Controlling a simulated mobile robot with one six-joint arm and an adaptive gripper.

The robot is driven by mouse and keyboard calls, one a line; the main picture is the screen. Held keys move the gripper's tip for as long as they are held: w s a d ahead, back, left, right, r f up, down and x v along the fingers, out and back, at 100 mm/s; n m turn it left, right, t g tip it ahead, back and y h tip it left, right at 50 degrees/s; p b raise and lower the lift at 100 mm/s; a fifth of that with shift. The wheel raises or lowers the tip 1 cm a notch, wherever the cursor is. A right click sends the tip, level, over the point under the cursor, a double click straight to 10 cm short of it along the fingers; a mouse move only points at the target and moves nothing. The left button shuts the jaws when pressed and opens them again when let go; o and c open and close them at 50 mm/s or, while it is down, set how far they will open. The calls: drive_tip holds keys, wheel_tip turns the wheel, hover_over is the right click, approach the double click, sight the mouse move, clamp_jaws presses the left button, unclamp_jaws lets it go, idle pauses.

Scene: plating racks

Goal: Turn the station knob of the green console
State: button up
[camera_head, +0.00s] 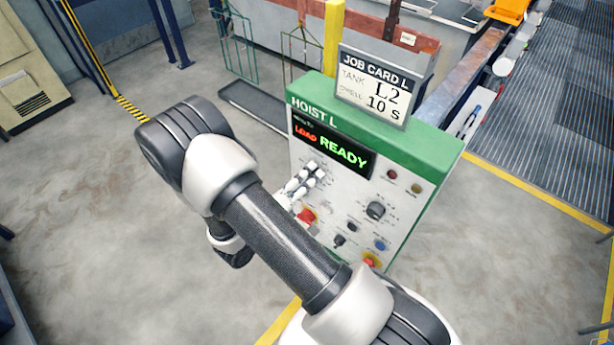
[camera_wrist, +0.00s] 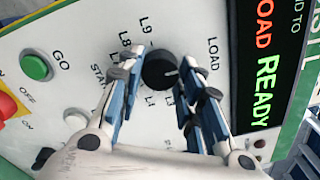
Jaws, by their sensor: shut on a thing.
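The green console (camera_head: 445,147), labelled HOIST L, has a pale front panel. Its black round station knob (camera_wrist: 158,66) shows in the wrist view, ringed by labels such as LOAD, L1, L8 and L9. A white mark on the knob lies on its right side, toward LOAD. My gripper (camera_wrist: 160,78) is shut on the knob, one finger on each side. In the head view my gripper (camera_head: 303,182) is at the panel's left part and hides the knob. The display (camera_head: 333,146) reads LOAD in orange and READY in green. The job card (camera_head: 373,90) reads TANK L2, DWELL 10 S.
The floor on the left is clear.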

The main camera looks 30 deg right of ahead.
drive_tip(key=o, duration=1.1)
drive_tip(key=v, duration=1.2)
